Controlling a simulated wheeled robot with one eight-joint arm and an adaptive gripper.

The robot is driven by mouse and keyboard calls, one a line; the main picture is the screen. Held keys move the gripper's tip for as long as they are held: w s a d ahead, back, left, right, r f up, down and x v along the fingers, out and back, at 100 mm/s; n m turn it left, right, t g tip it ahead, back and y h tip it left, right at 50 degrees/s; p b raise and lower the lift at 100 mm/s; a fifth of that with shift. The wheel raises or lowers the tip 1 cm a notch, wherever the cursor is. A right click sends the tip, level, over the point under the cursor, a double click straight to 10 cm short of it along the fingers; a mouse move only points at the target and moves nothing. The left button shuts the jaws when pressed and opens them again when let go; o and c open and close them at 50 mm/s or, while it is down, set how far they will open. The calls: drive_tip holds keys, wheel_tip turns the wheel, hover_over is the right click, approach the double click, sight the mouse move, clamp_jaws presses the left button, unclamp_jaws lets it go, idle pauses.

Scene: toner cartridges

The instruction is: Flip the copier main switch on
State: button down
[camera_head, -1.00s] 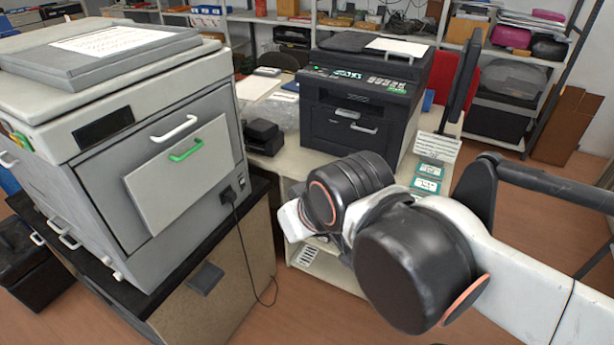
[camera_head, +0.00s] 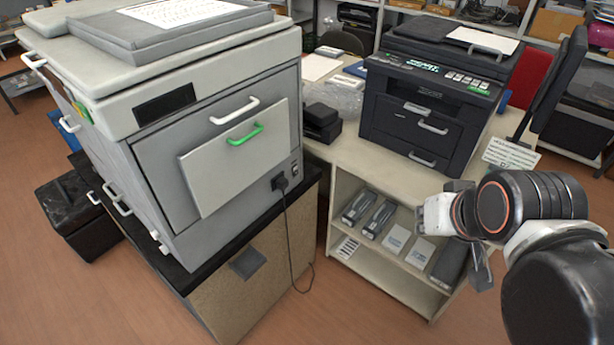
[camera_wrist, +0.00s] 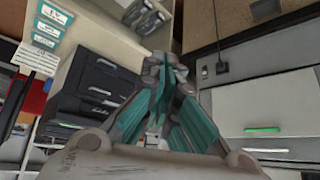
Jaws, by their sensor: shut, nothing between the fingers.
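The copier (camera_head: 215,150) is a big grey machine with a pale lid, at left in the head view. Its main switch (camera_head: 295,169) is a small rocker low on the front's right side, just above a black plug (camera_head: 280,183). I cannot tell the rocker's position. My gripper (camera_wrist: 163,62), with teal finger pads, is shut and empty, apart from the copier.
The copier stands on a black-topped cabinet (camera_head: 235,300); the plug's cord hangs down its front. Right of it, a pale table (camera_head: 345,150) carries a black printer (camera_head: 432,100), with cartridges and boxes on the shelf below. A green-handled panel (camera_head: 235,155) covers part of the copier's front.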

drive_tip(key=w+a+f+m+y, duration=0.1)
drive_tip(key=w+a+m, duration=0.1)
drive_tip(key=w+m, duration=0.35)
drive_tip(key=w+a+m+g+y, duration=0.1)
drive_tip(key=w+a+m, duration=0.2)
drive_tip(key=w, duration=0.6)
drive_tip(key=w+a+f+m+y, duration=0.1)
drive_tip(key=w+a+m, duration=0.1)
drive_tip(key=w+m, duration=0.35)
drive_tip(key=w+a+f+m+y, duration=0.1)
drive_tip(key=w+a+f+m, duration=0.1)
drive_tip(key=w+f, duration=0.3)
drive_tip(key=w+a+f+m+g+y+p, duration=0.1)
drive_tip(key=w+a+f+m, duration=0.2)
drive_tip(key=w+f+m, duration=0.2)
drive_tip(key=w+a+f+m, duration=0.2)
drive_tip(key=w+f+m, duration=0.2)
drive_tip(key=f, duration=0.6)
drive_tip(key=shift+w+a+y+p, duration=0.3)
drive_tip(key=shift+w+y+p, duration=0.1)
drive_tip(key=shift+w, duration=0.95)
